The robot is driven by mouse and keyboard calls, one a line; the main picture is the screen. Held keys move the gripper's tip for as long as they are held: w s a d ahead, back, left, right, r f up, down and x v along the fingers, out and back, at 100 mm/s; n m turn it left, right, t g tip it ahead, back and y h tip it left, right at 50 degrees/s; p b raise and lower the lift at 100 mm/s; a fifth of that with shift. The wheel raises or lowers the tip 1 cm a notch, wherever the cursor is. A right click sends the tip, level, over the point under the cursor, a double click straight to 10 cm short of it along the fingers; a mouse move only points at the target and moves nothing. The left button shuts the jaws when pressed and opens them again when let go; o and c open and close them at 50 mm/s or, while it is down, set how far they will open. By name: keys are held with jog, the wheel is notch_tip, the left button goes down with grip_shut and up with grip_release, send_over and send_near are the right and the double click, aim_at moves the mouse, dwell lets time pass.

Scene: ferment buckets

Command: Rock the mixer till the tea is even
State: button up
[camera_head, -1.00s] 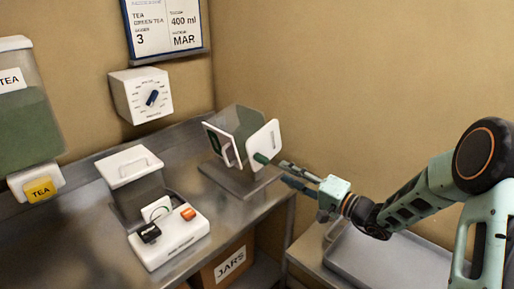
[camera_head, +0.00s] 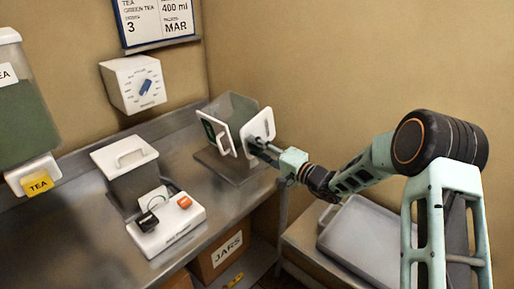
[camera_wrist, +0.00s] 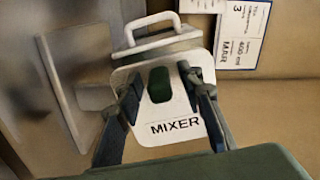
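The mixer (camera_head: 257,127) stands at the right end of the steel counter, with white end plates, a greenish see-through body and a base plate. In the wrist view its white plate (camera_wrist: 158,112) reads "MIXER" and carries a dark green knob (camera_wrist: 160,84). My gripper (camera_head: 256,147) is at the mixer's right-hand plate. In the wrist view, my fingers (camera_wrist: 155,80) stand open, one on each side of the knob, with gaps showing. My fingers hide the knob in the head view. I cannot make out how even the tea inside is.
A tea dispenser (camera_head: 24,122) hangs at far left. A lidded grey container (camera_head: 128,185) and a white device with an orange button (camera_head: 168,224) stand on the counter. A dial box (camera_head: 134,84) is on the wall. A grey tray (camera_head: 370,240) lies at lower right.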

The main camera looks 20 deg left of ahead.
jog(key=shift+c, duration=0.7)
grip_shut()
jog(key=shift+m, duration=0.3)
